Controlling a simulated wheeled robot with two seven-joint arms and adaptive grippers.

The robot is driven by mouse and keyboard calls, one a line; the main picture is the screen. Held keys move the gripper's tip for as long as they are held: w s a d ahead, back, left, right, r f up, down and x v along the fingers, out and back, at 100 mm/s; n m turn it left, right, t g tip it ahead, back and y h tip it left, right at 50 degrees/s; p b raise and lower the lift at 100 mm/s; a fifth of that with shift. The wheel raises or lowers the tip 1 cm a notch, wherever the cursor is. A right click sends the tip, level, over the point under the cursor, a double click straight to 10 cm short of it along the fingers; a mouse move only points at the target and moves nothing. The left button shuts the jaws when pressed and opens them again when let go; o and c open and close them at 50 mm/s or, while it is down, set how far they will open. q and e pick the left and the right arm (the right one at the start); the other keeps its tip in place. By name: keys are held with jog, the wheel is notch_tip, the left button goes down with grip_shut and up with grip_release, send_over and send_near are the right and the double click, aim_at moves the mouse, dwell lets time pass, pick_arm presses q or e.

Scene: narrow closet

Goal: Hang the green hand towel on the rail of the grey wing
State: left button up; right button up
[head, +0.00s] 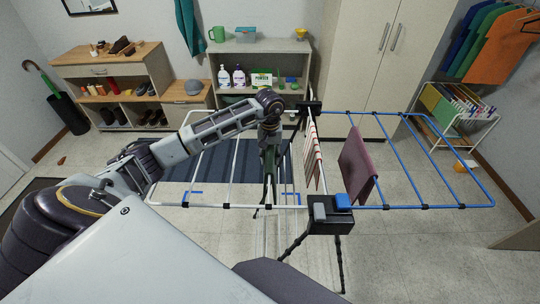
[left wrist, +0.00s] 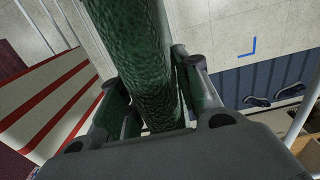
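The green hand towel (head: 269,163) hangs as a narrow dark green strip under my left gripper (head: 269,128), near the middle of the drying rack. In the left wrist view the towel (left wrist: 150,55) runs between the two fingers of my left gripper (left wrist: 158,100), which look closed on it. The grey wing (head: 228,180) of the rack spreads to the left, with several pale rails partly behind my left arm. The towel is beside this wing's inner end; I cannot tell whether it touches a rail. My right gripper is not in view.
A red-and-white striped towel (head: 312,155) hangs at the rack's middle, close to the left gripper; it also shows in the left wrist view (left wrist: 55,100). A mauve towel (head: 357,168) hangs on the blue wing (head: 440,207). A blue striped mat (head: 200,172) lies beneath the grey wing.

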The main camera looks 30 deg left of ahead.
pick_arm(q)
jog(key=o, duration=0.5)
jog(key=shift+r, duration=6.05)
